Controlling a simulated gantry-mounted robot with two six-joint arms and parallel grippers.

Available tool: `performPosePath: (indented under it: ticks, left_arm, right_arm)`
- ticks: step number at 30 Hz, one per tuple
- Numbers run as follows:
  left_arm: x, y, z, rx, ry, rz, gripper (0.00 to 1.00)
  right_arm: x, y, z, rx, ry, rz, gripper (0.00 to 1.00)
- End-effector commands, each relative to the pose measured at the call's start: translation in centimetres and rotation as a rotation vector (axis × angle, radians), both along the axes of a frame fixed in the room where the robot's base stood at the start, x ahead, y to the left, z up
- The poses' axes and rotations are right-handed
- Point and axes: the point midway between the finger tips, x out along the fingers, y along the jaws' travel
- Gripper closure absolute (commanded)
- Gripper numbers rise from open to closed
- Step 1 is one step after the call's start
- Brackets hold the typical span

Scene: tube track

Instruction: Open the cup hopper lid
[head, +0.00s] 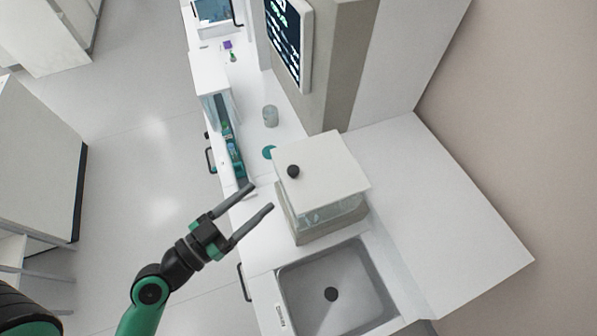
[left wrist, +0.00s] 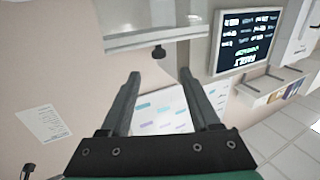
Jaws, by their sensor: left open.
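The cup hopper is a clear-walled box (head: 330,215) on the white counter. Its flat white lid (head: 328,172) lies on top and looks closed, with a round black knob (head: 293,171) near its left edge. My left gripper (head: 262,196) is open and empty, left of the hopper, its fingers pointing toward the knob side and apart from it in the picture. In the left wrist view, the knob (left wrist: 158,52) shows just beyond and between the open fingertips (left wrist: 159,73), beneath a pale lid edge (left wrist: 140,38). My right gripper is not in view.
A grey sink (head: 305,300) lies in front of the hopper. A clear cup (head: 270,115) and a teal disc (head: 268,152) are on the counter behind it. A wall screen (head: 288,40) stands beyond. The counter right of the hopper (head: 430,200) is bare.

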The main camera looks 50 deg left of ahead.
Motion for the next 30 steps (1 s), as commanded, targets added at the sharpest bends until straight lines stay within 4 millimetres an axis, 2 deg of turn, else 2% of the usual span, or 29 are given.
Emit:
performPosePath:
  ticks: [5, 9, 16, 21, 28, 30]
  left_arm:
    - [2.6, -0.1, 0.9, 0.002, -0.002, -0.009, 0.37]
    - [5.9, 0.1, 1.0, 0.002, -0.003, -0.008, 0.37]
    - [10.1, 0.5, 0.5, 0.000, -0.003, -0.003, 0.37]
    - [11.3, 0.6, 0.2, 0.001, -0.001, -0.002, 0.37]
    - [11.3, 0.6, 0.1, 0.000, -0.001, -0.001, 0.37]
    - [11.3, 0.6, 0.1, 0.000, -0.001, -0.001, 0.50]
  right_arm:
    - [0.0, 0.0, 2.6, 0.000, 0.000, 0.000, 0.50]
    - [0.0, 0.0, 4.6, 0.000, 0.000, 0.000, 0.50]
    - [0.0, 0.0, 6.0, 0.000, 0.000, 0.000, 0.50]
    - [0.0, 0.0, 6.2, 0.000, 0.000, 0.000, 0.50]
    - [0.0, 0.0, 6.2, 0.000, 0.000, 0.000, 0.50]
    - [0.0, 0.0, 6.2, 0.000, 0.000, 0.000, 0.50]
